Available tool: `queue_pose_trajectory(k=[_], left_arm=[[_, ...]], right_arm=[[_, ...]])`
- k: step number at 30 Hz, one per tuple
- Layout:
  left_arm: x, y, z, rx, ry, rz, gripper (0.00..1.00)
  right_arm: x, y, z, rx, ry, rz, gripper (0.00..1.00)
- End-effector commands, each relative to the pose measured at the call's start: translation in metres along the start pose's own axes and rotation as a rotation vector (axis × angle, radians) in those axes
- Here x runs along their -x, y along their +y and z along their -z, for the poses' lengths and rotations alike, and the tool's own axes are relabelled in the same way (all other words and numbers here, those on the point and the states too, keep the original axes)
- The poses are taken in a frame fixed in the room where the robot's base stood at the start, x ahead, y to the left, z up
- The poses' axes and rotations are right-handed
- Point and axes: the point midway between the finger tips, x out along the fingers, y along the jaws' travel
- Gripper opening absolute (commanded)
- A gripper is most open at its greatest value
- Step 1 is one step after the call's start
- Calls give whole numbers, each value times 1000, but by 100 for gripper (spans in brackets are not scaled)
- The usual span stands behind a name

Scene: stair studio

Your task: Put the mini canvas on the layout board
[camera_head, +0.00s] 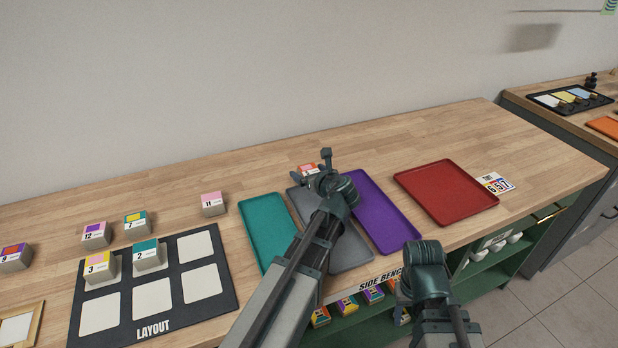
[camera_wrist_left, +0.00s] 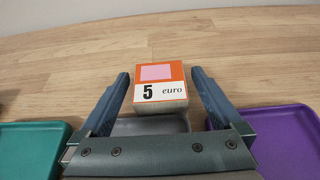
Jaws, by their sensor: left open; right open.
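A small block with a pink square on orange and the label "5 euro", seemingly the mini canvas (camera_wrist_left: 160,84), stands on the wood between the fingertips of my left gripper (camera_wrist_left: 160,90); clearance is unclear. In the head view the block (camera_head: 307,167) is partly hidden behind my left gripper (camera_head: 304,175), which is open. My right gripper (camera_head: 428,262) is at lower middle right, its fingers hidden. The black layout board (camera_head: 153,327) lies at lower left with white pads in two rows. Blocks 3 (camera_head: 100,268) and 2 (camera_head: 147,257) stand on its back-row left and middle pads.
Teal (camera_head: 262,228), grey (camera_head: 350,252), purple (camera_head: 385,222) and red (camera_head: 445,190) trays lie on the bench. Blocks 12 (camera_head: 96,236), 7 (camera_head: 137,224), 11 (camera_head: 213,204) and 9 (camera_head: 14,258) stand behind or beside the board. A wooden frame (camera_head: 37,318) lies left.

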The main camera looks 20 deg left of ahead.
Motion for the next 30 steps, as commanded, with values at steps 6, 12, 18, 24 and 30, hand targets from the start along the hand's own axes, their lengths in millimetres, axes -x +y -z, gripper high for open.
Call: queue_pose_trajectory(k=[6,12,18,24,30], left_arm=[[0,0,0,0,0,1,96],[0,0,0,0,0,1,60],[0,0,0,0,0,1,24],[0,0,0,0,0,1,6],[2,0,-4,0,0,1,6]], right_arm=[[0,0,0,0,0,0,50],[0,0,0,0,0,0,50],[0,0,0,0,0,0,50],[0,0,0,0,0,0,50],[4,0,0,0,0,0,50]])
